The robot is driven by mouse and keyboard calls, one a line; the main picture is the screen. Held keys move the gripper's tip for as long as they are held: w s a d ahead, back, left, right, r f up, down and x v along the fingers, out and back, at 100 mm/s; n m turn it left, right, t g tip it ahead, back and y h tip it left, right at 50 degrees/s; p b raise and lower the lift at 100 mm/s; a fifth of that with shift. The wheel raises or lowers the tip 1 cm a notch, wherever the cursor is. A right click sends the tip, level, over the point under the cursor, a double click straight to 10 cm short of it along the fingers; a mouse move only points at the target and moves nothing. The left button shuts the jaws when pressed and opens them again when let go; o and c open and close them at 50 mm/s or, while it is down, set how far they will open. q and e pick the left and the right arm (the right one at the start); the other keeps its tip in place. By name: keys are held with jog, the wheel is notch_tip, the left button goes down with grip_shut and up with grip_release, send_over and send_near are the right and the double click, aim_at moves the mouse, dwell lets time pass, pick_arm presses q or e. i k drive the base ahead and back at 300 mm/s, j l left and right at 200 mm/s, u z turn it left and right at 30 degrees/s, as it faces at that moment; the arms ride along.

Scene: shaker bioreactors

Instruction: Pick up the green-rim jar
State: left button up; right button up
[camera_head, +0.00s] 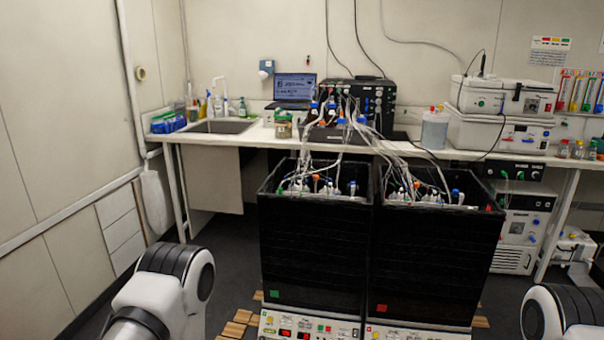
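A small jar with a greenish rim (283,125) stands upright on the white bench, just right of the sink. It looks clear with brownish contents, but it is too small to see well. It stands behind the left black shaker box and well apart from my arms. Part of my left arm shows at the lower left and part of my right arm at the lower right edge. Neither gripper is in view.
Two tall black shaker boxes (313,245) (434,262) with tubes and cables stand in front of the bench (240,137). A sink (217,126), a laptop (294,88) and a clear container (434,130) are on it. Open floor lies left of the boxes.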

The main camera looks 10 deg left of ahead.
aim_at(283, 130)
jog(key=i+j+u, duration=1)
jog(key=i, duration=0.2)
jog(key=i+u, duration=0.35)
jog(key=i+j, duration=0.1)
jog(key=i, duration=0.5)
jog(key=i+j, duration=0.1)
jog(key=i, duration=0.5)
jog(key=i+z, duration=0.1)
jog(key=i, duration=0.5)
jog(key=i+z, duration=0.25)
jog(key=z, duration=0.15)
jog(key=i+j+z, duration=0.1)
jog(key=i+z, duration=0.15)
jog(key=z, duration=0.15)
jog(key=i+j+z, duration=0.15)
jog(key=z, duration=0.25)
jog(key=i+j+z, duration=0.4)
jog(key=j+z, duration=0.15)
jog(key=z, duration=0.3)
jog(key=i, duration=0.05)
